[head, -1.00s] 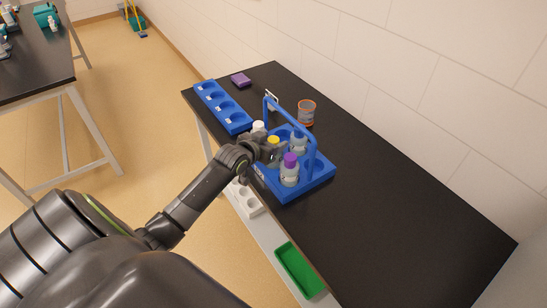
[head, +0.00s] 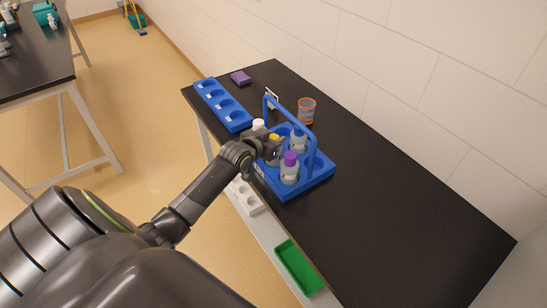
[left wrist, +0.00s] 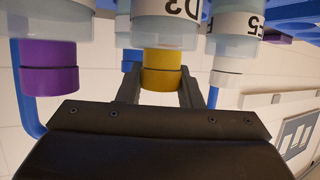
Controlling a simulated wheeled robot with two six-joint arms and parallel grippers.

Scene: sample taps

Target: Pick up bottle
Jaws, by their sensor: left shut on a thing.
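A bottle with a yellow cap (head: 274,137) stands in a blue carrier (head: 318,181) with a tall handle. My left gripper (head: 273,151) is at this bottle and shut on it. In the left wrist view, which is upside down, the yellow cap (left wrist: 162,70) sits between the fingers, with the clear body and white label beyond. The gripper hides much of the bottle in the head view, so I cannot tell whether it is lifted. Beside it are a purple-capped bottle (head: 290,170), a white-capped bottle (head: 258,125) and a bottle with a bluish cap (head: 299,141). My right gripper is not in view.
A blue rack (head: 222,107) with several holes lies left of the carrier on the black bench (head: 390,210). An orange-rimmed container (head: 307,111) and a purple block (head: 240,78) stand behind. A green tray (head: 297,267) is below. The bench's right side is clear.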

